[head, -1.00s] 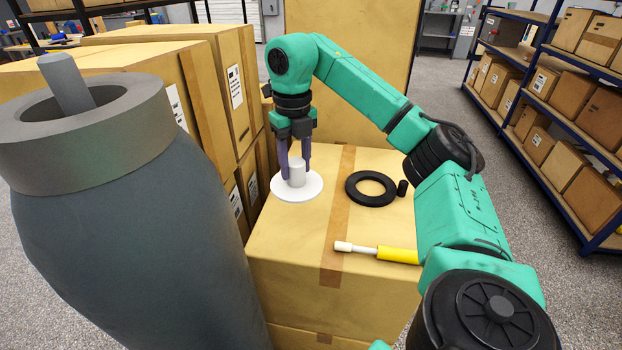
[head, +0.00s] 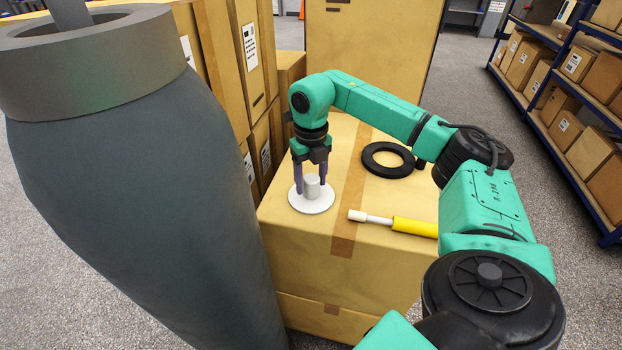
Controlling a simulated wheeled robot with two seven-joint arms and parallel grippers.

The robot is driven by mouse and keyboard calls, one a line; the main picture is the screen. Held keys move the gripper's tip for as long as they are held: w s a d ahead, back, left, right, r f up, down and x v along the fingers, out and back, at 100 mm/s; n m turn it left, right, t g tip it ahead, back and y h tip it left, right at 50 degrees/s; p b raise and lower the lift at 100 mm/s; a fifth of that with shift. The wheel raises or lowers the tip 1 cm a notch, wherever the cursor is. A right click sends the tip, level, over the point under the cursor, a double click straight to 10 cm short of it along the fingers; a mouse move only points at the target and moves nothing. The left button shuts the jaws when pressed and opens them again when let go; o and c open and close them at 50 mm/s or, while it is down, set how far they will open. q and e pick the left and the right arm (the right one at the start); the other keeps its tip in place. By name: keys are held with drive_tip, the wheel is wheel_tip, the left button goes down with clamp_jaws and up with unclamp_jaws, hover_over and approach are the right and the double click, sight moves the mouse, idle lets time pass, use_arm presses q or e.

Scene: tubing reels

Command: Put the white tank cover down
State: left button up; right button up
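The white tank cover (head: 312,208) is a flat round disc with a short upright knob in its middle. It is level, low over the top of the cardboard box (head: 345,275), near the box's left edge. I cannot tell whether its underside touches the box. My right gripper (head: 311,187) points straight down from above, with its two dark fingers on either side of the knob and closed on it. My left gripper is not in view.
A black ring (head: 388,174) lies behind right on the box. A yellow-handled tool (head: 412,227) with a white tip lies to the cover's right. A large dark grey vessel-like body (head: 150,190) fills the left. Shelves (head: 545,95) stand at the right.

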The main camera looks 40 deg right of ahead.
sight(311, 177)
drive_tip(key=shift+o, duration=0.3)
drive_tip(key=shift+r, duration=0.1)
drive_tip(key=shift+w+r, duration=0.1)
drive_tip(key=shift+r, duration=0.25)
wheel_tip(311, 177, up, 12)
drive_tip(key=p, duration=0.1)
drive_tip(key=shift+f+p, duration=0.25)
drive_tip(key=shift+p, duration=0.1)
